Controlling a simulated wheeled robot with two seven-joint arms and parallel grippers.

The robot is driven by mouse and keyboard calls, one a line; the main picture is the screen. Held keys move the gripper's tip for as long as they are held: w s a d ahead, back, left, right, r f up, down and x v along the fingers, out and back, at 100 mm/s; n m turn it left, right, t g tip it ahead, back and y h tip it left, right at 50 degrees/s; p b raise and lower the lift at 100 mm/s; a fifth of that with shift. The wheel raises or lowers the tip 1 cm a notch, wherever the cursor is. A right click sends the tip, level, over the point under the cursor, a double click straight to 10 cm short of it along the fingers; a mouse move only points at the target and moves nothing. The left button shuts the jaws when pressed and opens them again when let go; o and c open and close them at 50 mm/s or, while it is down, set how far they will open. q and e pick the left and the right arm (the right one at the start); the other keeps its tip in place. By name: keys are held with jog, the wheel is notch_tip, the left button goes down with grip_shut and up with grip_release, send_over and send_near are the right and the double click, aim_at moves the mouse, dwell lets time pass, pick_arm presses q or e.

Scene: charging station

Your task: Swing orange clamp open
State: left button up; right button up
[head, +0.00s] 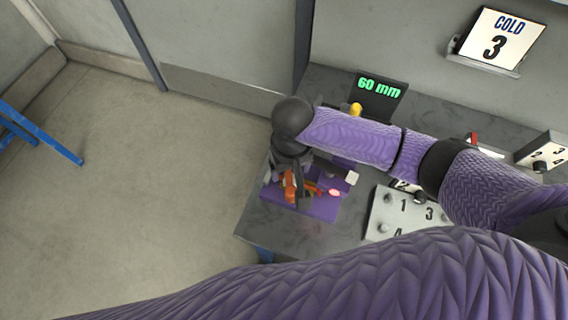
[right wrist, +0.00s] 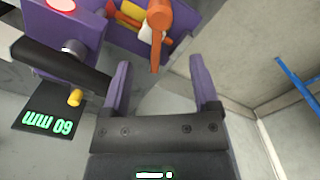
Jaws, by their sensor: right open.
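The orange clamp (head: 289,186) sits on a purple fixture (head: 322,207) at the table's near left corner, partly covered by my gripper in the head view. In the right wrist view the orange clamp (right wrist: 158,17) has a rounded head and a narrow arm pointing down the picture. My right gripper (right wrist: 160,62) is open, its two purple fingers on either side of the tip of that arm in the picture; I cannot tell whether they touch it. In the head view the right gripper (head: 302,190) is over the fixture. My left gripper is not in view.
A black display reading 60 mm (head: 380,88) stands behind the fixture, with a yellow knob (head: 355,109) near it. A numbered panel (head: 400,214) is to the right. A COLD 3 sign (head: 500,36) is on the wall. Open floor (head: 130,170) lies left.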

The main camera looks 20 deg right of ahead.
aim_at(293, 194)
jog(key=s+f+b, duration=0.1)
jog(key=f, duration=0.1)
jog(key=s+f, duration=0.2)
jog(key=shift+f+b, duration=0.1)
jog(key=shift+b, duration=0.25)
notch_tip(293, 194, down, 2)
jog(key=shift+w+f+b, duration=0.1)
jog(key=shift+b, duration=0.25)
jog(key=shift+w+f+b, duration=0.2)
jog(key=shift+w+f, duration=0.05)
jog(key=shift+f, duration=0.3)
jog(key=shift+w+f+b, duration=0.2)
jog(key=shift+f, duration=0.35)
jog(key=shift+s+f, duration=0.1)
jog(key=shift+s, duration=0.1)
jog(key=shift+w, duration=0.15)
jog(key=shift+c, duration=0.5)
grip_shut()
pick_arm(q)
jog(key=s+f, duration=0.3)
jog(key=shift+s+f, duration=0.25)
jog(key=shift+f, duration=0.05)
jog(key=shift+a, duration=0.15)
